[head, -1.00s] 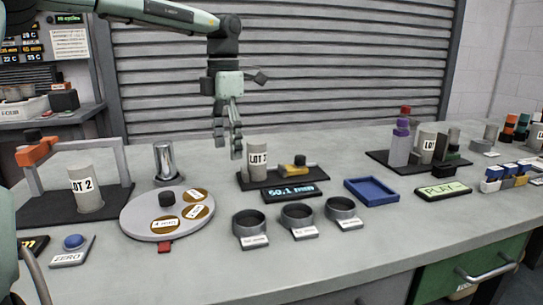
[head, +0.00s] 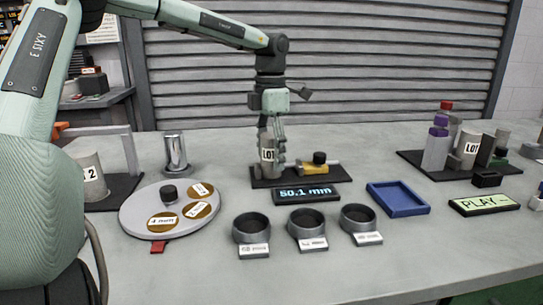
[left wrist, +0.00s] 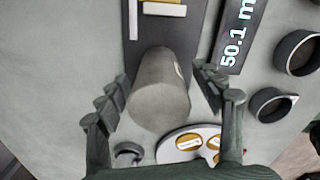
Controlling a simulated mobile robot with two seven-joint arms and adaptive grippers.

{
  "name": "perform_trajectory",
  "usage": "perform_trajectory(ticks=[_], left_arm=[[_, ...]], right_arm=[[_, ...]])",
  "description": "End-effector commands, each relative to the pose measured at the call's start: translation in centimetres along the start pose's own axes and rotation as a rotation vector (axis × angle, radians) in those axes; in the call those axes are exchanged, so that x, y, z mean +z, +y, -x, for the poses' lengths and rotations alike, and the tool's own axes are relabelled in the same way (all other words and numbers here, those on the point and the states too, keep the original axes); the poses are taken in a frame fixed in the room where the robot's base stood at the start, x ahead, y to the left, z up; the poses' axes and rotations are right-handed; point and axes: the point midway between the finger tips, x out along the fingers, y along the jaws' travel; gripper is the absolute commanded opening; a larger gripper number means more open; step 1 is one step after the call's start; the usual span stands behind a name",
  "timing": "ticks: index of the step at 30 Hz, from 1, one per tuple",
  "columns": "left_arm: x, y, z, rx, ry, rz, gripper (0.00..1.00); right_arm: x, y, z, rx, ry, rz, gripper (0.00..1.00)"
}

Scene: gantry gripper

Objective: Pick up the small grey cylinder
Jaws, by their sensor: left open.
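A grey cylinder with a white LOT label (head: 267,155) stands upright on a black base behind the 50.1 mm display. Part of its label is hidden by a finger. My left gripper (head: 272,148) points down over this cylinder, with its fingers spread. In the left wrist view the cylinder (left wrist: 160,95) is between the two open fingers, with a gap visible on each side. Another grey cylinder, labelled 2 (head: 92,178), stands at the left, partly behind my arm. A third LOT cylinder (head: 468,148) stands at the right. My right gripper is out of view.
A yellow and black gauge piece (head: 318,163) lies right beside the cylinder. The display (head: 307,194), a blue tray (head: 397,199) and dark ring cups (head: 307,222) are in front. A round plate (head: 140,222) and a shiny metal cylinder (head: 175,152) are to the left.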

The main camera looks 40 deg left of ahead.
Motion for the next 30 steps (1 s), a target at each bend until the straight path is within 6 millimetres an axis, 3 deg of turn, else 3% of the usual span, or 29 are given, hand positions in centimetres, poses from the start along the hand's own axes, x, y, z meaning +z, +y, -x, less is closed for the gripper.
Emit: perform_trajectory(ticks=[3, 10, 26, 30], left_arm=[[-0.01, 0.04, -0.9, 0.001, -0.001, 0.0, 0.67], [-0.01, 0.05, -0.97, 0.001, -0.001, 0.001, 0.67], [0.0, 0.06, -0.92, 0.002, -0.001, 0.0, 0.01], [0.05, 0.08, -0.8, 0.003, -0.003, 0.0, 0.0]], right_arm=[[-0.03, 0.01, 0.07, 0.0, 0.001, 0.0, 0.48], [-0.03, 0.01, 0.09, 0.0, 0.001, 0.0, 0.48], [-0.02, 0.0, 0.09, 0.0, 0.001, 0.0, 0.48], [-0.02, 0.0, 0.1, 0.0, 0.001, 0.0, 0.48]])
